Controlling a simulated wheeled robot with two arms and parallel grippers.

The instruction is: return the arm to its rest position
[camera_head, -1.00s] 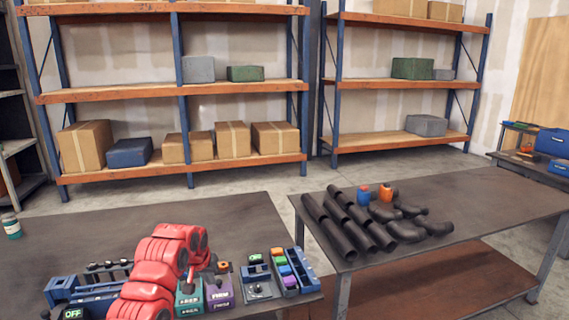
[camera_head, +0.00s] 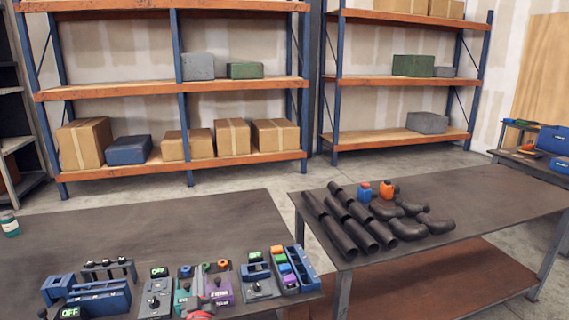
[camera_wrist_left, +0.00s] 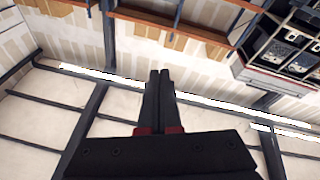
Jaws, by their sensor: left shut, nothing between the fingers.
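My right gripper is not in view. Straight dark pipes (camera_head: 347,227) and curved dark pipes (camera_head: 409,229) lie on the right table (camera_head: 465,198).
Blue holders (camera_head: 100,298), a grey switch box (camera_head: 155,295) and a blue tray of coloured blocks (camera_head: 300,268) line the left table's front. Blue and orange containers (camera_head: 365,192) stand by the pipes. Shelves with boxes stand behind. The left table's back is bare.

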